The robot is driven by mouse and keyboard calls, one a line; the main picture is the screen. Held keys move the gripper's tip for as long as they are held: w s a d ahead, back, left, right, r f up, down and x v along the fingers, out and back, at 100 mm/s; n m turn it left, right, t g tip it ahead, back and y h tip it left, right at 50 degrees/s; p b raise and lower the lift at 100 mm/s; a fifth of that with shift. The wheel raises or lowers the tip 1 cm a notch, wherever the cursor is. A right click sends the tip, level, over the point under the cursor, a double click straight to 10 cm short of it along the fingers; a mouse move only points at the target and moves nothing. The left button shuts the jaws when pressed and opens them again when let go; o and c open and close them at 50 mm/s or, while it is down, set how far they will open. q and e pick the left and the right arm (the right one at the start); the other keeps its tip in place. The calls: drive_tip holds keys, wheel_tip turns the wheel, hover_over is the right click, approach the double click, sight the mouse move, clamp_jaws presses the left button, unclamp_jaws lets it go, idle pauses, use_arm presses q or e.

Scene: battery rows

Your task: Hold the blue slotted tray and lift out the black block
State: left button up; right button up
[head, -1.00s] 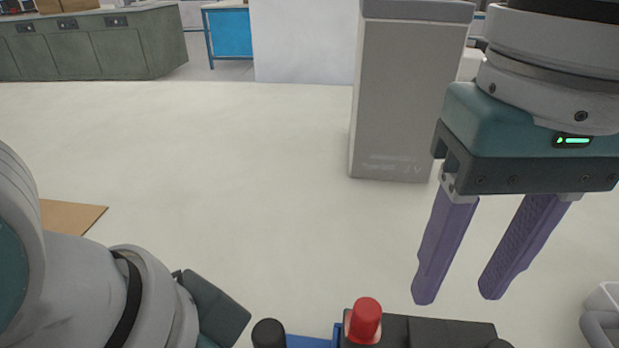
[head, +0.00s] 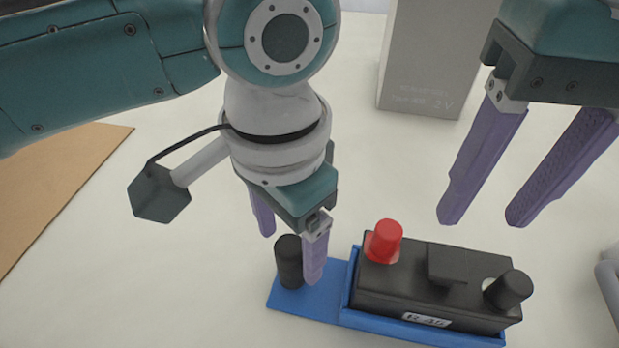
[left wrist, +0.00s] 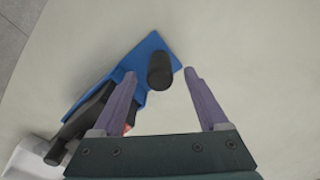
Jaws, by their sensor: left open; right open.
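The blue slotted tray (head: 309,303) lies on the pale surface at the lower centre of the head view. Its left end carries an upright black post (head: 289,262). The black block (head: 400,297), with a red terminal, a black terminal and a label, sits in the tray's right part. My left gripper (head: 289,258) is open above the tray's left end. In the left wrist view the post (left wrist: 160,70) shows between its fingertips, and the tray (left wrist: 150,45) lies below; whether they touch is unclear. My right gripper (head: 482,222) is open and empty, above and behind the block.
A grey cabinet-like box (head: 430,60) stands behind. A brown board (head: 60,180) lies at the left. A light grey object (head: 608,275) is cut off at the right edge.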

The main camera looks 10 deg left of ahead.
use_arm(q)
wheel_tip(320, 180, down, 5)
drive_tip(key=shift+f, duration=0.1)
idle(0.3)
clamp_jaws()
idle(0.5)
idle(1.4)
